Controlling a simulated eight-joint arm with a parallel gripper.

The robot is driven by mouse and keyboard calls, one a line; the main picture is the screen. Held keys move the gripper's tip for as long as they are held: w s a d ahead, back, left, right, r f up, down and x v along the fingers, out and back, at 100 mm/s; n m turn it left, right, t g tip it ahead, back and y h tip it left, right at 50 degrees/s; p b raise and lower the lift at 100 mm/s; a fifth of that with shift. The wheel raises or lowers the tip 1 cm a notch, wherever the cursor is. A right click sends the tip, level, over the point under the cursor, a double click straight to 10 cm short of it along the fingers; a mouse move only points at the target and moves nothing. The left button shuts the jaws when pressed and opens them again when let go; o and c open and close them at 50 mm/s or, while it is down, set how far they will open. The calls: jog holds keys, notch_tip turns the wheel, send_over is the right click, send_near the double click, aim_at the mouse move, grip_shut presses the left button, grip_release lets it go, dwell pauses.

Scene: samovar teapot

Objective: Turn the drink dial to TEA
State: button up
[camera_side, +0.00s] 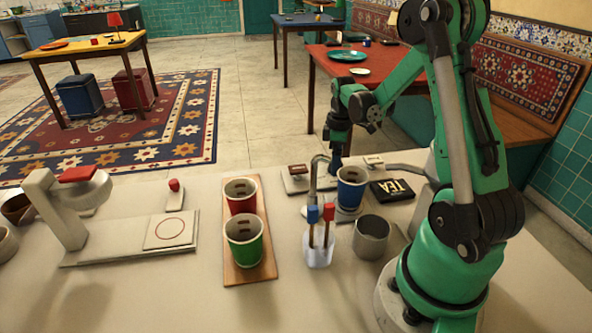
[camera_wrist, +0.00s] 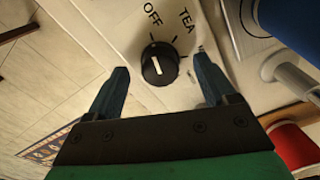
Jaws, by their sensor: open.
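The drink dial (camera_wrist: 160,65) is a round black knob with a white pointer line, on a pale panel (camera_wrist: 115,25) in the wrist view. The pointer faces roughly toward the OFF label (camera_wrist: 152,14). The TEA label (camera_wrist: 187,20) is to its right. My gripper (camera_wrist: 159,68) is open, with one finger on each side of the dial and visible gaps to it. In the side view, my gripper (camera_side: 336,157) is low at the back of the counter, behind the metal spout (camera_side: 320,172). I cannot make out the dial there.
A blue cup (camera_side: 351,188) stands near the spout, close to my gripper. A black TEA box (camera_side: 392,190) and a metal cup (camera_side: 371,237) are nearby. A clear holder (camera_side: 318,250) has red and blue-topped sticks. Red (camera_side: 241,196) and green (camera_side: 244,240) cups stand on a wooden board (camera_side: 236,279).

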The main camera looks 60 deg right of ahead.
jog(key=shift+f, duration=0.15)
grip_shut()
jog(key=shift+m, duration=0.4)
jog(key=m, duration=0.4)
jog(key=shift+m, duration=2.5)
grip_release()
